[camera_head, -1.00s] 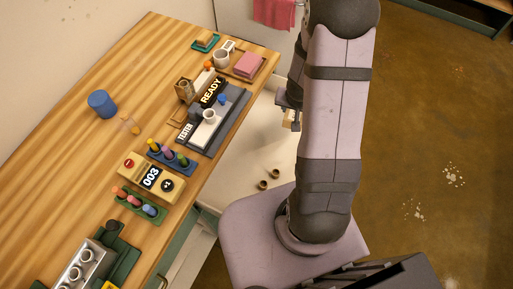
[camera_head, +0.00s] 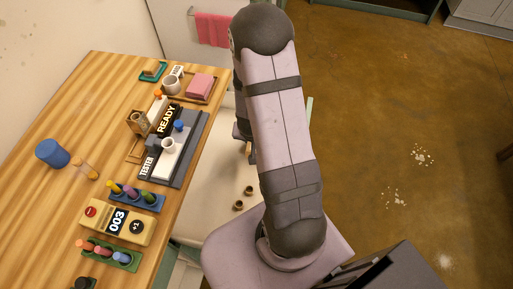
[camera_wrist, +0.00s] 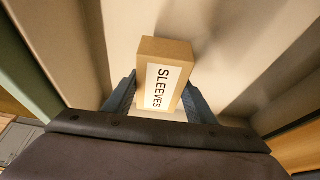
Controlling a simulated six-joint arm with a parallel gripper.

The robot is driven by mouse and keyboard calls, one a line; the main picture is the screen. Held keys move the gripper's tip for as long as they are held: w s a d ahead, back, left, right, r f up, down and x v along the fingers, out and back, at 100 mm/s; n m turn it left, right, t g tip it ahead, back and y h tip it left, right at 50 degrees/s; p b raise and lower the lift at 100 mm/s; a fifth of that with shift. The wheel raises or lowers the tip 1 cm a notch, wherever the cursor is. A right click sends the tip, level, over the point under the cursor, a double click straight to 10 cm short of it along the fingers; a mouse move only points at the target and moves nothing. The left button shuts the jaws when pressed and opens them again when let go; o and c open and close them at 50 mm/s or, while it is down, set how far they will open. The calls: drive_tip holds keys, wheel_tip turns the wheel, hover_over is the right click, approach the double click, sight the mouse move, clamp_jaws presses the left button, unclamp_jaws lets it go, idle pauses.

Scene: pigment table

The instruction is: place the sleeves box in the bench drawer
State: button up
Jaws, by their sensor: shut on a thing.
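In the wrist view, the sleeves box (camera_wrist: 172,52) is a small tan carton with a white label reading SLEEVES. My gripper (camera_wrist: 160,92) is shut on it, with one blue-grey finger on each side. Pale surfaces surround the box; I cannot tell whether it touches the bottom. In the head view, the bench drawer (camera_head: 218,200) stands open, with its cream inside showing beside the bench. My gripper (camera_head: 246,138) is over the drawer, mostly hidden behind my arm. Only a small tan bit of the box (camera_head: 249,149) shows there.
Two small brown rings (camera_head: 243,197) lie in the drawer. The wooden bench (camera_head: 60,115) carries a tester (camera_head: 175,160), a counter (camera_head: 118,221), pigment racks (camera_head: 135,196) and a blue cup (camera_head: 52,153). A pink towel (camera_head: 213,29) hangs behind.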

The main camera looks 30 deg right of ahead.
drive_tip(key=shift+f+b, duration=0.55)
drive_tip(key=shift+f, duration=1.3)
drive_tip(key=shift+f, duration=0.1)
drive_tip(key=o, duration=1.2)
